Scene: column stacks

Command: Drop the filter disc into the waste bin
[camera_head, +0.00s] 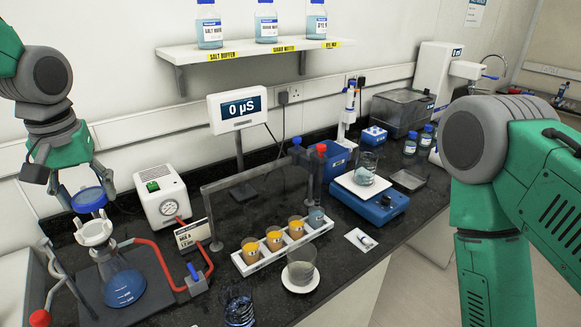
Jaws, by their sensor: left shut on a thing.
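My left gripper (88,190) points down at the left, with its fingers on either side of a blue round piece (89,200) that looks to be the filter disc. It holds this piece just above a white funnel (94,233). Whether the piece touches the funnel is hard to tell. I cannot surely identify the waste bin; a blue box (338,158) stands behind the scale. My right arm comes in at the right, and its gripper is out of view.
A white pump (161,194) with red tubing stands right of the flask. A grey frame (246,179) rises behind a white rack (283,246) of orange-filled beakers. A blue scale (369,202) bears a glass beaker. Bottles line a wall shelf (240,49).

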